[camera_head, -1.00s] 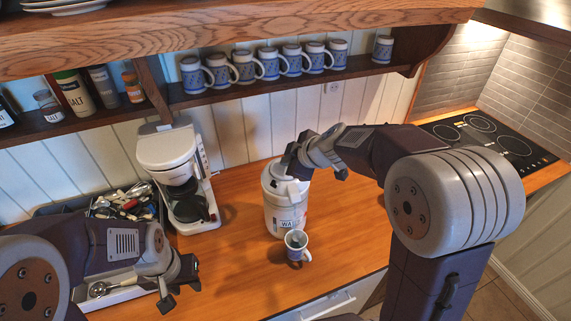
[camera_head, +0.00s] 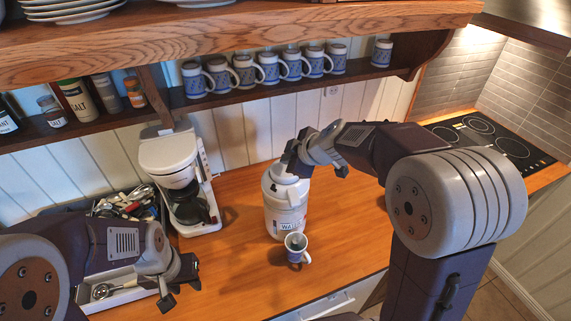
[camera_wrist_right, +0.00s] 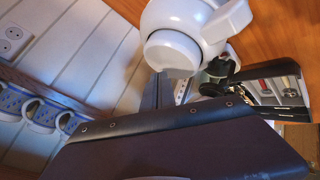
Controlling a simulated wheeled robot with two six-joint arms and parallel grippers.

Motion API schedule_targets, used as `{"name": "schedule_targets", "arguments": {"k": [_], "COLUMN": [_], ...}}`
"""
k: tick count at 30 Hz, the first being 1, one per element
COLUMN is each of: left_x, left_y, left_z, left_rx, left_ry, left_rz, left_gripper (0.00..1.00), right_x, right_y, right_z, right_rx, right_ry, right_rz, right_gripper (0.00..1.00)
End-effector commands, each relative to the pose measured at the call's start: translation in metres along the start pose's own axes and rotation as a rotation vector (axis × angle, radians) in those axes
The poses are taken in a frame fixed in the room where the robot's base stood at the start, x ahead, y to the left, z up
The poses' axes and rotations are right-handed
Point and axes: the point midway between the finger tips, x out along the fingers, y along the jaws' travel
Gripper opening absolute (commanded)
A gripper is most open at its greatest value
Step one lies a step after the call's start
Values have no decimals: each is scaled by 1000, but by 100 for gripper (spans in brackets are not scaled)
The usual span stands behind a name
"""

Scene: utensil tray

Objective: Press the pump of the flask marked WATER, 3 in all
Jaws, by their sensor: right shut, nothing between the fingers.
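The white flask (camera_head: 285,206) stands upright on the wooden counter, its label partly readable as "WA…". A white mug with a blue pattern (camera_head: 296,246) stands close in front of it. My right gripper (camera_head: 291,168) is shut and empty at the top of the flask; it covers the pump, so I cannot tell whether it touches or presses it. In the right wrist view, the flask's white top and spout (camera_wrist_right: 185,35) lie just beyond my dark gripper part. My left gripper (camera_head: 180,283) is open and empty over the counter at the lower left.
A white coffee maker (camera_head: 172,160) stands left of the flask, beside a tray of utensils (camera_head: 75,207). Several patterned mugs (camera_head: 245,70) and spice jars (camera_head: 76,100) stand on the shelf above. A cooktop (camera_head: 490,140) is at the right. The counter front middle is clear.

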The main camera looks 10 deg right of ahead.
Motion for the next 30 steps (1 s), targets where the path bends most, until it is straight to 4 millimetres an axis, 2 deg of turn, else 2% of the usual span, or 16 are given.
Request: {"name": "schedule_targets", "arguments": {"k": [9, 22, 30], "left_x": [-2, -35, -38], "left_y": [0, 1, 1], "left_z": [0, -4, -4], "left_rx": [0, 0, 0], "left_ry": [0, 0, 0], "left_rz": [0, 0, 0], "left_gripper": [36, 36, 36], "right_x": [-2, -33, -37], "right_y": [2, 24, 27], "right_z": [-2, -24, -27], "right_rx": [1, -1, 1], "right_ry": [1, 1, 1], "right_rz": [1, 2, 1], "right_gripper": [0, 0, 0]}}
